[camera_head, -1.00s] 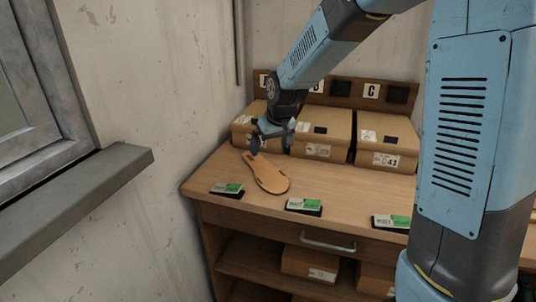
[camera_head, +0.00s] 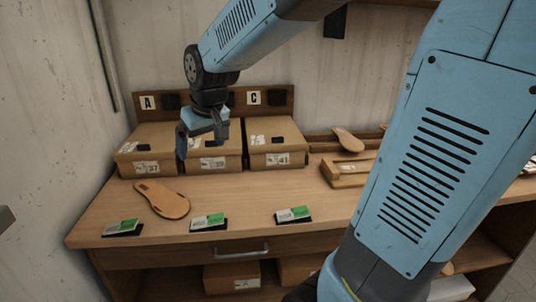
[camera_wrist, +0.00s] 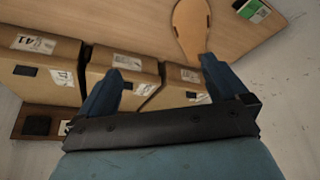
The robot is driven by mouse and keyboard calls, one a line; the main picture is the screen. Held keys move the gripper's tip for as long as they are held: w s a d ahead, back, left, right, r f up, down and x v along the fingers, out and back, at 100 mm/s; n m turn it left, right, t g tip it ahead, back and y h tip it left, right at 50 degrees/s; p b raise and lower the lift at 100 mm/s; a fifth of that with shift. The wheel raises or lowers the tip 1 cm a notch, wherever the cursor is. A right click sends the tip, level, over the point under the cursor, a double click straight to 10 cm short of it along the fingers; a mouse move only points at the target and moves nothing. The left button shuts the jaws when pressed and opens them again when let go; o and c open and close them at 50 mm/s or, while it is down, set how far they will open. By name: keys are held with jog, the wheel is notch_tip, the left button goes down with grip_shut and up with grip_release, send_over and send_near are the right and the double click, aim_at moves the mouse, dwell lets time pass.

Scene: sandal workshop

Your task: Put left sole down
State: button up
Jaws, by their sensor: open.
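The tan sandal sole (camera_head: 163,200) lies flat on the wooden table at the left, behind the leftmost green-and-white card. It also shows at the top of the wrist view (camera_wrist: 191,28), partly cut off by the frame edge.
Cardboard boxes (camera_head: 212,150) stand in a row at the back under a board lettered A and C. Several cards (camera_head: 209,222) line the table's front edge. Another sole (camera_head: 348,140) sits at a wooden rack on the right. The table (camera_head: 250,190) is clear in the middle.

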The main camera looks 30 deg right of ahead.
jog(key=s+d+r+m, duration=0.1)
jog(key=s+d, duration=0.3)
jog(key=s, duration=0.4)
jog(key=s+d+r+m+h, duration=0.1)
jog(key=s+d+m, duration=0.1)
jog(key=s+d, duration=0.3)
jog(key=shift+s+r+t, duration=0.4)
jog(key=shift+s, duration=1.9)
